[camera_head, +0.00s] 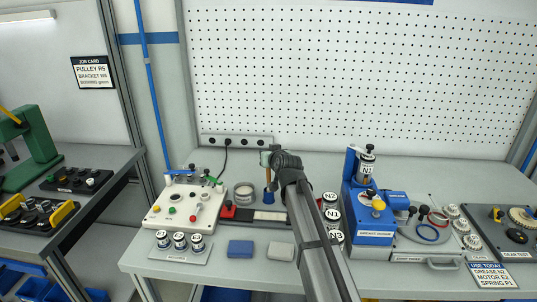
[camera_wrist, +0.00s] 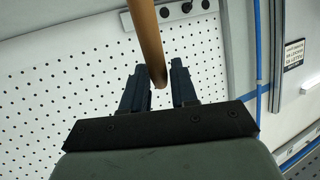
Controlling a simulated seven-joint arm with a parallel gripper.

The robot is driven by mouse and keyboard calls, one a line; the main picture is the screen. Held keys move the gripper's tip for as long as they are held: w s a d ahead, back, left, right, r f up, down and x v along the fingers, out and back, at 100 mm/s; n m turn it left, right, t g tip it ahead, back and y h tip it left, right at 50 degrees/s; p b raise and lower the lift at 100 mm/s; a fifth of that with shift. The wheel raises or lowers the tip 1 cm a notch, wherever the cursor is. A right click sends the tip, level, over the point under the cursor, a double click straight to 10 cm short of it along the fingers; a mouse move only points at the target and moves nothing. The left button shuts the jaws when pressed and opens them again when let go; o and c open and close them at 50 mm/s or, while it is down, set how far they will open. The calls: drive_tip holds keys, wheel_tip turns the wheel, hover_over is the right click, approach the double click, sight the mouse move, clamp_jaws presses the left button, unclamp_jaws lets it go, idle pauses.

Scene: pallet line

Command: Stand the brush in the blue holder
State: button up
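The brush shows its brown wooden handle (camera_head: 268,177) upright below my gripper (camera_head: 268,158) in the head view. In the wrist view the handle (camera_wrist: 148,40) runs from the top edge down to between the fingers of my gripper (camera_wrist: 159,75), which are close together around its end. My gripper looks shut on the handle. The blue holder (camera_head: 268,198) stands on the bench directly below, and the handle's lower part meets its top in the picture. I cannot tell whether the brush is inside the holder or just above or behind it. The bristles are not visible.
A white control box (camera_head: 187,207) and a grey ring-shaped part (camera_head: 243,192) stand left of the holder. Labelled cans (camera_head: 332,214) and a blue machine (camera_head: 371,222) stand right. A blue block (camera_head: 240,248) and a pale block (camera_head: 281,251) lie at the front.

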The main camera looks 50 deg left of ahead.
drive_tip(key=o, duration=0.3)
drive_tip(key=shift+o, duration=0.2)
drive_tip(key=shift+r, duration=0.45)
drive_tip(key=v, duration=1.2)
drive_tip(key=shift+r, duration=0.2)
